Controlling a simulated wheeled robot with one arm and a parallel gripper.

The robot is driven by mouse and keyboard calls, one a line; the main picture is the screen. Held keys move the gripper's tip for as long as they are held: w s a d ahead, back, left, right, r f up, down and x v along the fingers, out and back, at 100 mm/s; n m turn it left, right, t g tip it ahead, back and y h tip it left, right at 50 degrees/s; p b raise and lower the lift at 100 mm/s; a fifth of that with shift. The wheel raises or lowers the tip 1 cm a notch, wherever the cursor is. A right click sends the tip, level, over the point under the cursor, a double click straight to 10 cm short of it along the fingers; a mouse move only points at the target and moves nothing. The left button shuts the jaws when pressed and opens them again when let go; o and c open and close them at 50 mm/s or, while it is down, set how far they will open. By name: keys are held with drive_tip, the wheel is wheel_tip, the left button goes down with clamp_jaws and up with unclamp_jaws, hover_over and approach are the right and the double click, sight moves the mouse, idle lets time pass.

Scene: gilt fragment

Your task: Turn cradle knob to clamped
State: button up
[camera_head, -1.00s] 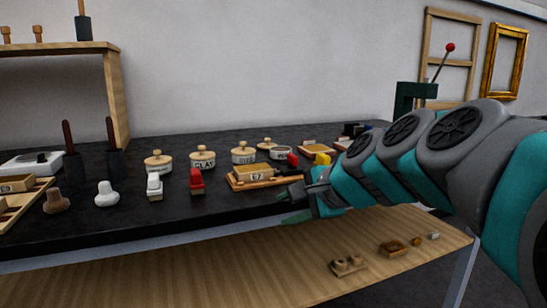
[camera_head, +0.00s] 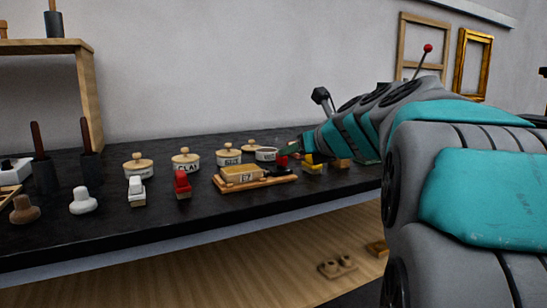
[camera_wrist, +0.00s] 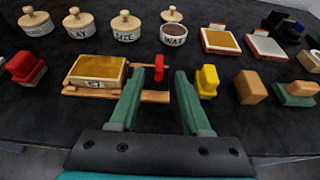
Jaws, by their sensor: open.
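The wooden cradle (camera_wrist: 75,91) holds a tan block marked E7 (camera_wrist: 97,72); it also shows in the head view (camera_head: 285,181). A red knob (camera_wrist: 159,68) stands upright at the cradle's right end in the wrist view. My gripper (camera_wrist: 158,80) is open and empty. Its two green fingers point toward the knob, which shows between the fingertips, with space on both sides. Whether the fingertips are level with the knob I cannot tell. In the head view my gripper (camera_head: 292,147) is over the table, behind the cradle's right end, and the arm hides part of that area.
A yellow-topped block (camera_wrist: 207,81) stands close to the right finger. A red-topped block (camera_wrist: 26,66) is left of the cradle. Dark tabletop is bare between these things.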

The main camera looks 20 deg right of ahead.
sight(281, 161)
drive_tip(key=x, duration=0.7)
drive_tip(key=shift+w+f+b, duration=0.1)
drive_tip(key=shift+f+b, duration=0.05)
drive_tip(key=shift+b, duration=0.25)
drive_tip(key=shift+c, duration=0.3)
clamp_jaws()
